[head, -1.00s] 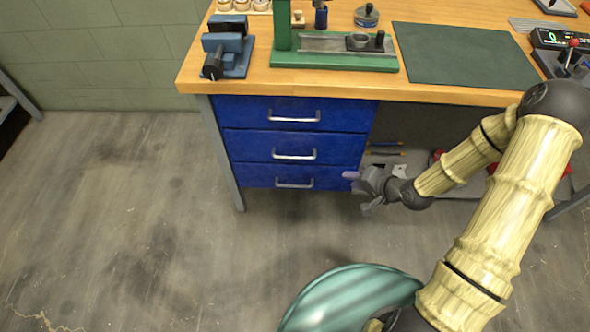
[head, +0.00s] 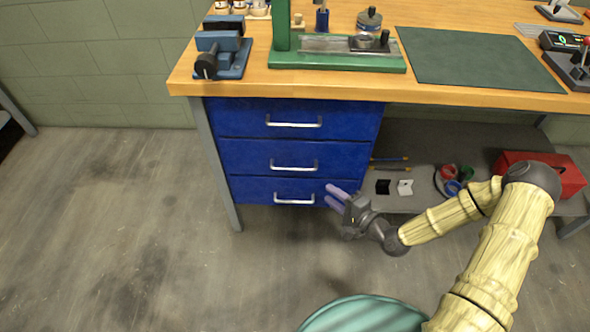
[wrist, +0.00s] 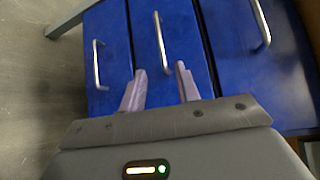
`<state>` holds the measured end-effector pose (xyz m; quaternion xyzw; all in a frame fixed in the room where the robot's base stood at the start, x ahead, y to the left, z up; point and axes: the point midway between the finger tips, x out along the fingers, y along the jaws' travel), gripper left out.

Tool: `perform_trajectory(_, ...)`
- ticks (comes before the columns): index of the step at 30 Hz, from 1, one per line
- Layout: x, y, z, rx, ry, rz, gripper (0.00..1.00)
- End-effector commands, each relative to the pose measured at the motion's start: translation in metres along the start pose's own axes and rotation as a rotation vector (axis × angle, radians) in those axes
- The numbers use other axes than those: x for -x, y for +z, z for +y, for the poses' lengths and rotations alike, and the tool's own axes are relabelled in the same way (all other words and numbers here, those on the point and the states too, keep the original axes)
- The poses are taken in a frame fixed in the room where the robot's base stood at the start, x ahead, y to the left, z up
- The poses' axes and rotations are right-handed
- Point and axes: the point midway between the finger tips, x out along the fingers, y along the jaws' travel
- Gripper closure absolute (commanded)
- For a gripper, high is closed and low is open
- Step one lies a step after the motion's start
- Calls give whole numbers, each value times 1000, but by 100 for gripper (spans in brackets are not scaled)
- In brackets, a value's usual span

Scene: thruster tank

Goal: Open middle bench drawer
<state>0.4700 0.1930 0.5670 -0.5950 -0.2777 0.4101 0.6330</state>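The middle bench drawer (head: 240,157) is blue with a silver bar handle (head: 294,165). It sits between the top drawer (head: 235,119) and the bottom drawer (head: 250,190), and all three look closed. My gripper (head: 335,195) is in front of the drawers' lower right side, apart from the handles. In the wrist view my two pale fingers (wrist: 160,72) are spread with a gap between them and nothing held. The middle handle (wrist: 160,43) lies just beyond the fingertips, nearly in line with the gap.
The wooden bench top (head: 450,95) overhangs the drawers. A vise (head: 222,55) stands near its left corner. A low shelf (head: 420,190) at right holds a red toolbox (head: 560,175) and tape rolls. The floor at left is clear.

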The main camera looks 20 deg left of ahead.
Motion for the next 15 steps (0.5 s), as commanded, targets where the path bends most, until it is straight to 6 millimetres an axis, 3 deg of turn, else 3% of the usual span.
perform_trajectory(15,-88,1,2,2,0,-3,68)
